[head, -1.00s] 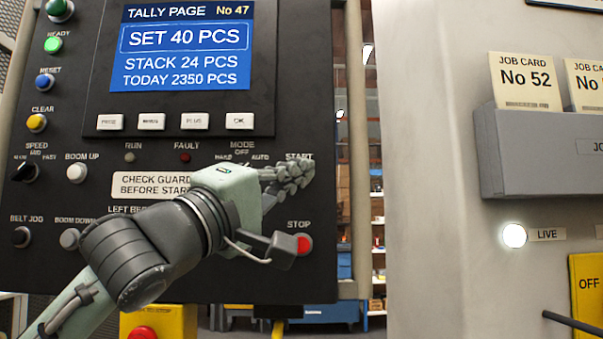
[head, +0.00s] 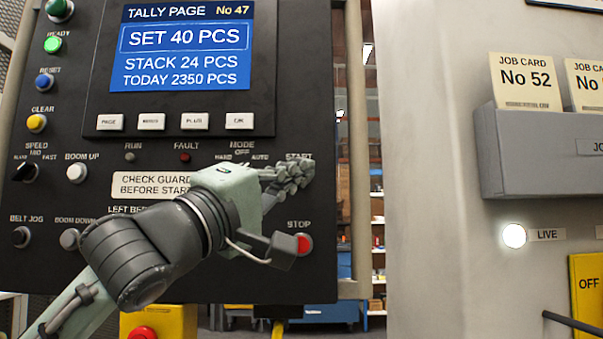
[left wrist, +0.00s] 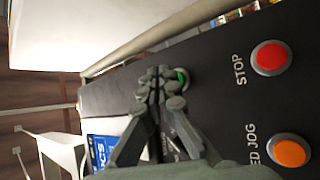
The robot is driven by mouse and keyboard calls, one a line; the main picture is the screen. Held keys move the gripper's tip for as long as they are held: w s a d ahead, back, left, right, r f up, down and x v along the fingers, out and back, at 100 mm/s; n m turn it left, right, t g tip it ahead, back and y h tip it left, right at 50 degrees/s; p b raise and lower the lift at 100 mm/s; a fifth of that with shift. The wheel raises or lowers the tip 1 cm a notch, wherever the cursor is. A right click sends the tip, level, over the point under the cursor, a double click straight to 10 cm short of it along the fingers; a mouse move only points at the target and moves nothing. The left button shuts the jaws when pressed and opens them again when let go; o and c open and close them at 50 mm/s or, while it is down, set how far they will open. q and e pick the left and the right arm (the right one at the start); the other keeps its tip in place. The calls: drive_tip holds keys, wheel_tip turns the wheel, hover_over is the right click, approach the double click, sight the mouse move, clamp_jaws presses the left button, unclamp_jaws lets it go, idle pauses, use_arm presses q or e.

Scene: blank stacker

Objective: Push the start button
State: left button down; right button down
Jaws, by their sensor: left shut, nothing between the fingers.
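The START label shows at the right edge of the black control panel (head: 215,285) in the head view, and my left gripper (head: 300,172) covers the spot just below it. The start button itself is hidden there. In the left wrist view, part of a green button (left wrist: 182,77) shows right beside the fingertips of my left gripper (left wrist: 160,78), mostly covered by them. My left gripper is shut and holds nothing. Its tips are at or very near the green button; I cannot tell whether they touch or press it. My right gripper is not in view.
A red STOP button (head: 304,243) sits just below my left gripper, and an orange button (left wrist: 290,152) shows in the left wrist view. A display (head: 186,45) reads SET 40 PCS, STACK 24 PCS. A grey card holder (head: 545,150) stands on the wall at right.

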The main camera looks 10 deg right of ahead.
use_arm(q)
drive_tip(key=shift+w, duration=0.15)
drive_tip(key=shift+w, duration=0.25)
